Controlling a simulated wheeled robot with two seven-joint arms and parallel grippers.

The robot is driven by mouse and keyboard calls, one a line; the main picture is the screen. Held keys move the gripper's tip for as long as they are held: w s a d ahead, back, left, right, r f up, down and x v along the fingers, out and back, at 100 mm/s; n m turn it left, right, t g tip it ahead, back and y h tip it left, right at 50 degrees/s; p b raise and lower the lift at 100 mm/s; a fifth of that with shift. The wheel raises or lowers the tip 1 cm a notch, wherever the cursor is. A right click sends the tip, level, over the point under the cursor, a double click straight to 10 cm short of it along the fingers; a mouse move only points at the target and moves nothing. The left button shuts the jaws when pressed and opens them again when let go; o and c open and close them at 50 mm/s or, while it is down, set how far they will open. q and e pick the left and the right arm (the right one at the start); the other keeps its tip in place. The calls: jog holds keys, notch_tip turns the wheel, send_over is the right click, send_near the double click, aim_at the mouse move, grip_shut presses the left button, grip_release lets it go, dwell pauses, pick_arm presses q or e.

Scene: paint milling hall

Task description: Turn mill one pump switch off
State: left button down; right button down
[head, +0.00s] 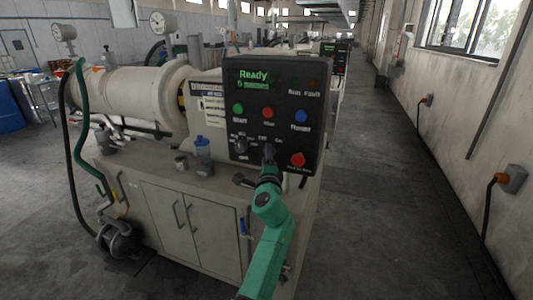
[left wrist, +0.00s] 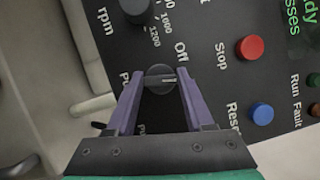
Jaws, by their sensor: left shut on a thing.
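The mill one control panel (head: 292,85) is black, with a lit green "Ready" display. The pump switch (left wrist: 160,79) is a dark round knob with a pale mark, seen in the left wrist view beside the "Off" label. My left gripper (head: 269,157) is at the lower middle of the panel. In the left wrist view its purple fingers (left wrist: 160,84) are shut on the knob, one on each side. In the head view the gripper mostly hides the switch. My right gripper is not in view.
Near the switch are the red Stop button (left wrist: 250,47), blue Reset button (left wrist: 261,113), rpm knob (head: 241,146) and red emergency-stop button (head: 298,160). The aisle at right is clear.

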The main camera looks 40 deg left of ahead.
pick_arm(q)
jog(key=shift+r+n+g+h+p, duration=0.1)
jog(key=shift+n+g+h+p, duration=0.5)
jog(key=shift+n+p, duration=1.25)
jog(key=shift+n+g+h+p, duration=0.5)
jog(key=shift+n+h+p, duration=0.1)
jog(key=shift+n+p, duration=1.2)
jog(key=shift+c, duration=1.4)
grip_release()
